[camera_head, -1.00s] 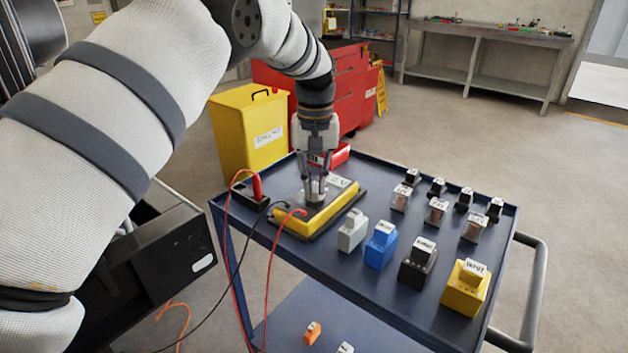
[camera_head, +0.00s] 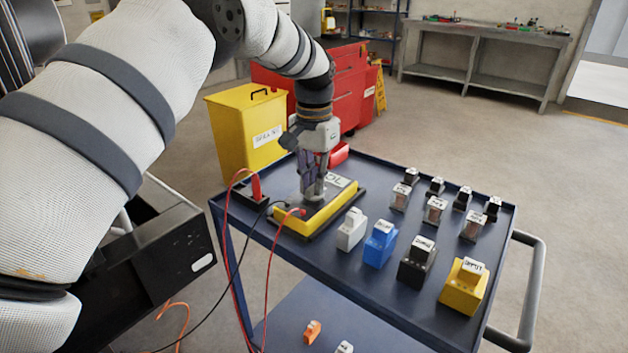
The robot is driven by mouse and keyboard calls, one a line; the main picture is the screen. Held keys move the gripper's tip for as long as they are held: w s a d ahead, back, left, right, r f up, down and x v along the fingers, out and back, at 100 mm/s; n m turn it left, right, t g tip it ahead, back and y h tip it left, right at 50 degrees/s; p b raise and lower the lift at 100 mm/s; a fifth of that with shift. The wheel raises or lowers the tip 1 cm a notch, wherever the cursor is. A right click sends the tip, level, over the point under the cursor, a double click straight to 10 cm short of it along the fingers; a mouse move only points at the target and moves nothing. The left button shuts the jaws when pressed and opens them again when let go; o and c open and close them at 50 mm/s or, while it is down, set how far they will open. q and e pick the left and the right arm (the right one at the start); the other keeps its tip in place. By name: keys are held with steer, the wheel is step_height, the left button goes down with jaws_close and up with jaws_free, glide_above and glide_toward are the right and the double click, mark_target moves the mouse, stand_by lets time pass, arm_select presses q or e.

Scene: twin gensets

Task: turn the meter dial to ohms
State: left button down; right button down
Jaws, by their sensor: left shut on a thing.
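The meter (camera_head: 300,221) lies flat on the dark blue cart top, toward its left end. It has a yellow edge, a grey face and a small white label. Red and black leads run from its left part. My left gripper (camera_head: 312,192) points straight down over the meter's face, its fingers shut on the dial. The fingers hide the dial and its markings, so I cannot read its setting. My right gripper is not in view.
A black block with a red probe (camera_head: 256,187) stands left of the meter. Grey, blue (camera_head: 380,243), black and yellow labelled blocks stand to its right, with several small relays behind. A yellow bin (camera_head: 247,130) and red cabinet are beyond the cart. Leads hang over the front edge.

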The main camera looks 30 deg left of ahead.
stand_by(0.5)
arm_select(q)
steer(key=c, duration=1.6)
jaws_free()
steer(key=shift+c, duration=0.2)
step_height(320, 180, up, 12)
